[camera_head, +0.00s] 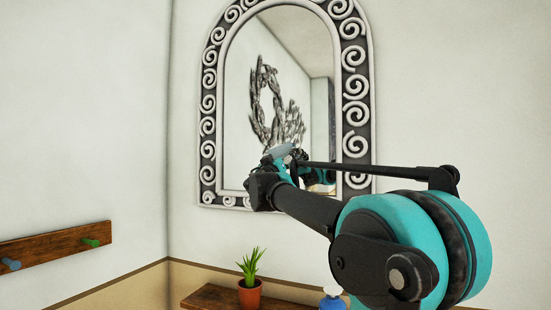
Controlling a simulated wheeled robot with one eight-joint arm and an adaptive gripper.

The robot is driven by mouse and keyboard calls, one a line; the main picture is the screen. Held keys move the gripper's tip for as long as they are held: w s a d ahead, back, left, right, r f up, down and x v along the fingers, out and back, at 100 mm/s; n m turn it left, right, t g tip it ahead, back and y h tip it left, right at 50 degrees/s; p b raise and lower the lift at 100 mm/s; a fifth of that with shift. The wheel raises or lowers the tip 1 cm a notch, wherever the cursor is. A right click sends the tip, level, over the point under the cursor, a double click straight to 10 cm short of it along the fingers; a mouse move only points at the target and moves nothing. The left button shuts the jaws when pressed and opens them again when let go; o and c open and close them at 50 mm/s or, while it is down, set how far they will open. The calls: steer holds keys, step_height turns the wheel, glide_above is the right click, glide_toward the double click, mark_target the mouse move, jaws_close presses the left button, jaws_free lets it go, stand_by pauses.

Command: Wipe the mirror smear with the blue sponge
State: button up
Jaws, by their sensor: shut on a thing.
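The arched mirror (240,83) hangs on the far wall in a dark frame with pale spirals. A dark grey, scribbled smear (262,100) covers the middle of its glass, with its lower end close to my gripper. My gripper (274,166) is at the lower part of the mirror, shut on a pale blue piece that looks like the blue sponge (281,151). The sponge is mostly hidden by the gripper. I cannot tell whether it touches the glass. A reflection of my arm shows just right of the gripper.
A wooden shelf (207,297) below the mirror holds a green plant in a terracotta pot (250,294) and a blue bottle (332,299), partly cut off. A wooden rail (50,247) with blue and green pegs is on the left wall.

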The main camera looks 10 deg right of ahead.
stand_by(0.3)
steer(key=shift+s+a, duration=0.9)
steer(key=shift+s, duration=0.35)
steer(key=shift+s+a, duration=0.9)
steer(key=shift+s, duration=0.3)
steer(key=shift+s+a, duration=0.45)
steer(key=shift+s, duration=0.15)
steer(key=shift+s+a, duration=0.4)
steer(key=shift+s, duration=0.2)
steer(key=w+a+f, duration=0.6)
steer(key=w+a, duration=0.2)
steer(key=a, duration=0.1)
steer(key=w+d, duration=0.4)
steer(key=shift+w, duration=0.3)
steer(key=shift+w+d, duration=0.55)
steer(key=shift+w, duration=0.25)
